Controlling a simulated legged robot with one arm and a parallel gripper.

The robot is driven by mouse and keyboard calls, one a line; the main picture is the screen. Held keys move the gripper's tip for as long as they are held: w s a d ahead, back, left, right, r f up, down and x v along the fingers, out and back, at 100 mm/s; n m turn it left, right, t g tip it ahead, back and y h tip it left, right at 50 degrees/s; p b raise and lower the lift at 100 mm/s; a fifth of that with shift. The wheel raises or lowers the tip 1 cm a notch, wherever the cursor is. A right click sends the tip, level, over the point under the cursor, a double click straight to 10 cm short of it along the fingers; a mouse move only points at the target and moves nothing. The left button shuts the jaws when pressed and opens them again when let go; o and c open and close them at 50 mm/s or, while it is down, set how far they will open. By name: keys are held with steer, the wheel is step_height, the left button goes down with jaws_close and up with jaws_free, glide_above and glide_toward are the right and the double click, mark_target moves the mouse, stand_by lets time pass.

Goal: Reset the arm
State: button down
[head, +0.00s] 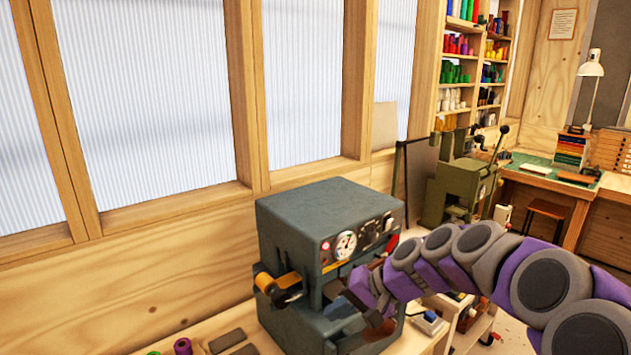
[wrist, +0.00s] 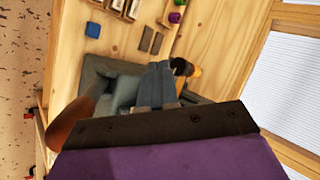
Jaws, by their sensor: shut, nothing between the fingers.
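My arm, with purple and grey links, reaches in from the right in the head view. My gripper (head: 366,287) is close to the front of a blue-grey machine (head: 318,225) with a round gauge. My gripper is shut and empty.
A brown rounded handle (wrist: 72,124) is close beside my gripper. A foil roll (head: 266,282) sits on the machine's left side. Small spools (head: 183,346) and dark blocks (head: 228,340) lie on the bench to the left. A green machine (head: 455,190) stands behind, beside shelves of coloured rolls.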

steer(key=s+f+n+g+h, duration=0.2)
steer(key=s+n+h, duration=0.1)
steer(key=s, duration=1.3)
steer(key=s+d+f+h, duration=0.1)
steer(key=s+d+h, duration=0.1)
steer(key=s, duration=0.4)
steer(key=s+d+f+g+h, duration=0.1)
steer(key=s+d+f+h, duration=0.1)
steer(key=s+d, duration=0.2)
steer(key=s+d+f+g+h, duration=0.1)
steer(key=s+d+f, duration=0.1)
steer(key=s, duration=0.7)
steer(key=shift+s+d+f+m+h, duration=0.15)
steer(key=shift+s+d+m+h, duration=0.2)
steer(key=shift+d, duration=0.3)
